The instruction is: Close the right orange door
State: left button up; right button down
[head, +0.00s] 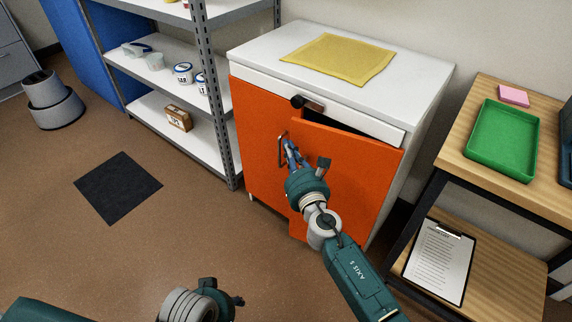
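The white-topped cabinet (400,72) has two orange doors below a white drawer. The left orange door (256,130) looks flush with the front. The right orange door (362,180) stands ajar, with a dark gap along its top edge and its left edge swung outward. A metal handle (281,150) shows near where the doors meet; I cannot tell which door it belongs to. My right gripper (290,153) is at this handle, in front of the doors; its fingers are too small to tell open from shut. My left gripper (236,300) is low at the bottom edge, away from the cabinet.
A grey shelf rack (208,90) with jars stands left of the cabinet. A wooden table (462,145) with a green tray (503,140) stands at right, close to the right door's side. A dark mat (118,187) lies on otherwise open floor at left.

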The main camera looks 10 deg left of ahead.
aim_at(296, 138)
jog(key=shift+m+h, duration=0.3)
jog(key=shift+h, duration=0.1)
jog(key=w, duration=0.1)
jog(key=w+b, duration=0.1)
jog(key=w, duration=0.2)
jog(key=shift+w+d, duration=0.25)
jog(key=shift+d, duration=0.1)
pick_arm(q)
jog(key=v, duration=0.6)
jog(key=shift+w+r, duration=0.25)
pick_arm(e)
jog(key=shift+w+d, duration=0.1)
jog(key=shift+w, duration=0.3)
pick_arm(q)
jog(key=shift+a, duration=0.1)
